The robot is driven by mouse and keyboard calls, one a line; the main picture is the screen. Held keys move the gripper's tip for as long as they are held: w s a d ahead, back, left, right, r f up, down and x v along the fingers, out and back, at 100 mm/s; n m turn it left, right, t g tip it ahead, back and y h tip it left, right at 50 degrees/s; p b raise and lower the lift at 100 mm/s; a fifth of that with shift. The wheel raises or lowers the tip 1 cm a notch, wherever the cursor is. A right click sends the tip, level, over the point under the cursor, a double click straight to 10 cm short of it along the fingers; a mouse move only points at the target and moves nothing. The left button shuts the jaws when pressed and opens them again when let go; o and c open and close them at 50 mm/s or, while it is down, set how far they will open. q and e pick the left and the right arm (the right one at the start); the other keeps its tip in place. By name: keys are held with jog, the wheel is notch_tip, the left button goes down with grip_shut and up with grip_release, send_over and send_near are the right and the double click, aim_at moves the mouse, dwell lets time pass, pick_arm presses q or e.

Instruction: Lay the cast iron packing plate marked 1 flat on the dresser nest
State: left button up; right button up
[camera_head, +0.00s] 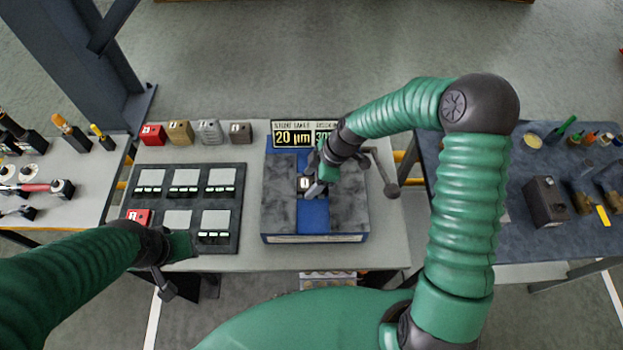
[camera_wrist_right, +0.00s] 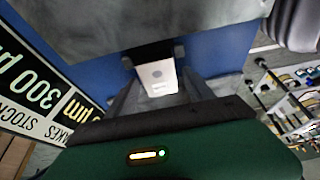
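The packing plate marked 1 (camera_head: 304,184) is a small block with a pale marked face, over the blue middle channel of the dresser (camera_head: 314,222). In the right wrist view the plate (camera_wrist_right: 157,77) shows pale grey between the fingertips, over blue. My right gripper (camera_head: 314,178) reaches down over the dresser, its fingers close against both sides of the plate. I cannot tell whether the plate touches the surface below. My left gripper (camera_head: 178,247) is low at the front left, apart from the dresser; its fingers do not show clearly.
A dark tray (camera_head: 240,190) with several pale pads and a red block (camera_head: 139,217) lies left of the dresser. Several coloured blocks stand behind it, among them a tan one (camera_head: 180,132). A lever (camera_head: 386,178) stands at the dresser's right.

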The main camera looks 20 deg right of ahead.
jog(key=shift+o, duration=0.6)
jog(key=shift+d, duration=0.1)
jog(key=shift+d+r, duration=0.1)
jog(key=shift+r, duration=0.05)
jog(key=b+v, duration=0.1)
jog(key=v, duration=1.5)
jog(key=shift+r, duration=0.2)
jog(key=shift+r, duration=0.1)
notch_tip(320, 180, up, 6)
jog(key=p, duration=0.5)
jog(key=shift+p, duration=0.3)
